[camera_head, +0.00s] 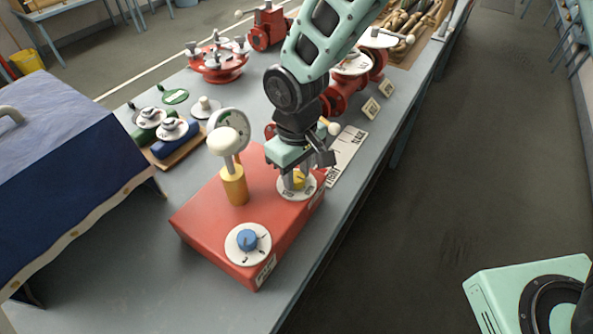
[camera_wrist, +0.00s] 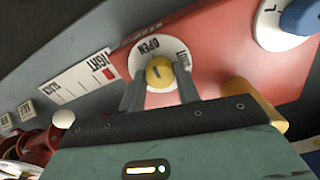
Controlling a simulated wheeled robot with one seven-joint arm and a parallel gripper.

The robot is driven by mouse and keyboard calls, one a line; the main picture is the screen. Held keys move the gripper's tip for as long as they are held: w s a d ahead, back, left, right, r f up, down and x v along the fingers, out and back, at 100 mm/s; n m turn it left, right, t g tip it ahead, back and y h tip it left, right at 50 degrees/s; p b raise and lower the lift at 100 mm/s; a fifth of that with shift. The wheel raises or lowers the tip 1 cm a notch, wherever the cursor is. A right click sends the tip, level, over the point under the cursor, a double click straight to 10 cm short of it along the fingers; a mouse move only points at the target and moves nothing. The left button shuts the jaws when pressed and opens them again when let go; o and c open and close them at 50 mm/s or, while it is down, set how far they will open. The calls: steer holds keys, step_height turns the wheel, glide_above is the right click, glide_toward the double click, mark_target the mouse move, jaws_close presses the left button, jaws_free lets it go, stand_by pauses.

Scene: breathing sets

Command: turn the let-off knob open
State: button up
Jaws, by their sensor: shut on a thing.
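The let-off knob is a yellow knob (camera_head: 298,181) on a white round dial (camera_head: 296,193), on the right side of the red box (camera_head: 205,220). In the wrist view the yellow knob (camera_wrist: 160,70) sits between my two dark fingers, and the dial behind it (camera_wrist: 177,50) carries the word OPEN at its upper left. A short dark mark shows on the knob's face; I cannot tell exactly where it points. My gripper (camera_head: 293,180) comes from above and is shut on the knob; its fingers also show in the wrist view (camera_wrist: 158,90). The fingers hide the knob's sides.
A blue knob on a white dial (camera_head: 248,240) is at the box's near end. A yellow post with a white-topped lever (camera_head: 234,187) stands close left of my gripper. A TIGHT/SLACK strip (camera_head: 349,150) lies behind. A blue-covered case (camera_head: 70,170) stands left.

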mark_target(297, 176)
steer(key=o, duration=1)
step_height(297, 176, up, 18)
steer(key=b, duration=0.4)
steer(key=shift+f, duration=0.25)
